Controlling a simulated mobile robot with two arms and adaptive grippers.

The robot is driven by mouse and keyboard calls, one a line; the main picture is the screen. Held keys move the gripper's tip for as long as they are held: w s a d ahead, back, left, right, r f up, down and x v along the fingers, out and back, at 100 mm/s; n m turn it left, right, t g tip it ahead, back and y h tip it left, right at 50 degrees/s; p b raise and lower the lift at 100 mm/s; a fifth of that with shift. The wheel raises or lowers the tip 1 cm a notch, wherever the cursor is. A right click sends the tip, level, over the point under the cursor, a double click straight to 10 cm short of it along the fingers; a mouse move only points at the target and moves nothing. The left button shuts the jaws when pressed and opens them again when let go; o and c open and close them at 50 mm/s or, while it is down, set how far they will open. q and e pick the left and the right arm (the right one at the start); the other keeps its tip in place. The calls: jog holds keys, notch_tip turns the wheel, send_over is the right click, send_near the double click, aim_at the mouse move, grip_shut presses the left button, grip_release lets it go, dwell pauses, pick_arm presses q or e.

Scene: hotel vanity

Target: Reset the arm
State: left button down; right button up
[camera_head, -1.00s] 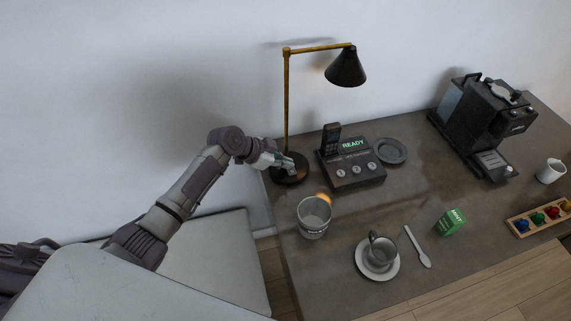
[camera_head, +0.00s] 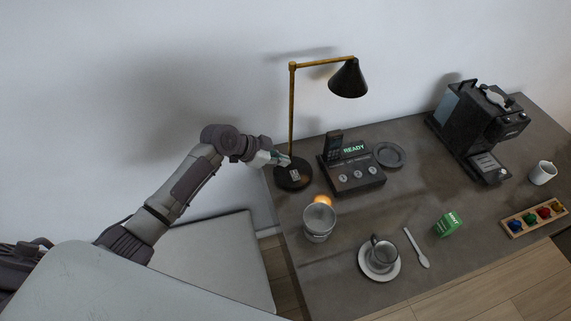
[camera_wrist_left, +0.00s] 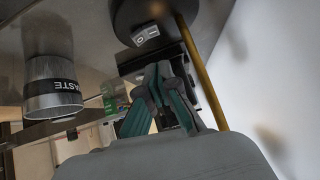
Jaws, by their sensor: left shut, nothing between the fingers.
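My left gripper (camera_head: 284,161) comes in from the left in the head view, and its fingertips are close to the lamp's base. In the left wrist view its fingers (camera_wrist_left: 158,82) are shut with nothing between them. The desk lamp has a brass stem, a black shade (camera_head: 348,79) and a round black base (camera_head: 293,176). The base shows in the wrist view with a rocker switch (camera_wrist_left: 146,36) on it. I cannot tell whether the fingertips touch the base. My right gripper is not in view.
A black phone dock (camera_head: 352,178) reading READY stands right of the lamp. A grey bin (camera_head: 319,224), a cup on a saucer (camera_head: 392,273), a spoon (camera_head: 416,247), a green mint box (camera_head: 448,224), a coffee machine (camera_head: 478,125) and a capsule tray (camera_head: 519,227) stand on the table.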

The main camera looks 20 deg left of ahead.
pick_arm(q)
jog(key=v, duration=0.7)
jog(key=s+a+f+n+y, duration=0.1)
jog(key=a+f+n+y, duration=0.15)
jog(key=f, duration=0.65)
jog(key=s+a+f+n+y, duration=0.1)
jog(key=s+a+f+n, duration=0.15)
jog(key=f, duration=0.65)
jog(key=s+f+n+g+y, duration=0.1)
jog(key=s+f, duration=0.7)
jog(key=s, duration=0.1)
jog(key=s+f+n+g+y, duration=0.1)
jog(key=s+f, duration=0.7)
jog(key=f, duration=0.1)
jog(key=s+f+n+g+y, duration=0.1)
jog(key=s+f+n, duration=0.1)
jog(key=s+f, duration=0.7)
jog(key=shift+s+a, duration=0.2)
jog(key=shift+s, duration=0.15)
jog(key=s+d+f+g, duration=0.1)
jog(key=s+d+f, duration=0.1)
jog(key=s, duration=0.6)
jog(key=s+d+f+g, duration=0.1)
jog(key=s+d+f, duration=0.1)
jog(key=s, duration=0.6)
jog(key=shift+f+y, duration=0.1)
jog(key=shift+y, duration=0.15)
